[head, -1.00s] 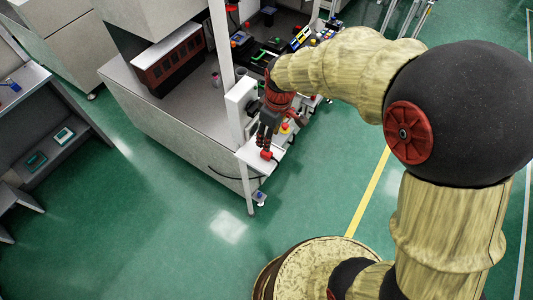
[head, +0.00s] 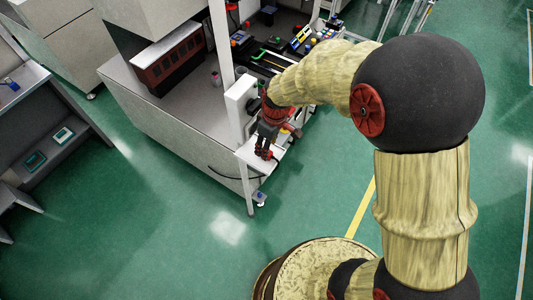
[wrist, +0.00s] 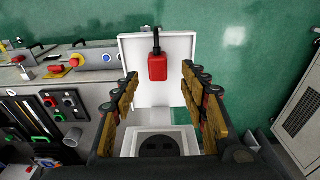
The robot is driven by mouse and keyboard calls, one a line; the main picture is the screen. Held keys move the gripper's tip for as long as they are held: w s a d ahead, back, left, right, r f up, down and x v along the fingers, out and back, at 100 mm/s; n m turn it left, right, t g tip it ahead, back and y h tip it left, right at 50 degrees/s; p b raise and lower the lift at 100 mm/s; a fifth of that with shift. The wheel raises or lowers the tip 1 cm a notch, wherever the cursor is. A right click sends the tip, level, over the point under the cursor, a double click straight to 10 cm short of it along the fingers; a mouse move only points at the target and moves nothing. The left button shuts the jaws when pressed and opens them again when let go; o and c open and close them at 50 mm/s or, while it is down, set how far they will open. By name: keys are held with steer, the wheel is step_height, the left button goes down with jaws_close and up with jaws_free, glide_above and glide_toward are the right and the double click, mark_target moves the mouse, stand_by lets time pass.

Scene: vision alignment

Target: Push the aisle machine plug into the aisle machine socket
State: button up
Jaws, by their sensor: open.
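The red plug (wrist: 158,67) with its black cable lies on a small white shelf (wrist: 180,45) in the wrist view. My gripper (wrist: 160,77) is open, with one finger on each side of the picture and the plug showing between the fingertips. Nothing is held. The socket (wrist: 158,146), a dark round face on a white housing, shows at the bottom of the wrist view, between the finger bases. In the head view my gripper (head: 265,152) is over the shelf, fingers down, and mostly hides the plug. I cannot tell whether the fingers touch it.
The machine's grey table (head: 175,110) lies left of the shelf, with a white post (head: 222,45) beside it. A control panel with an emergency button (wrist: 77,61) and a button box (wrist: 62,103) stand left in the wrist view. Green floor is free in front.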

steer(key=f, duration=0.3)
steer(key=f+b, duration=0.1)
steer(key=f, duration=0.1)
steer(key=shift+w+a, duration=0.15)
steer(key=shift+w, duration=0.15)
steer(key=shift+c, duration=1.4)
steer(key=c, duration=0.8)
jaws_close()
steer(key=shift+r, duration=0.1)
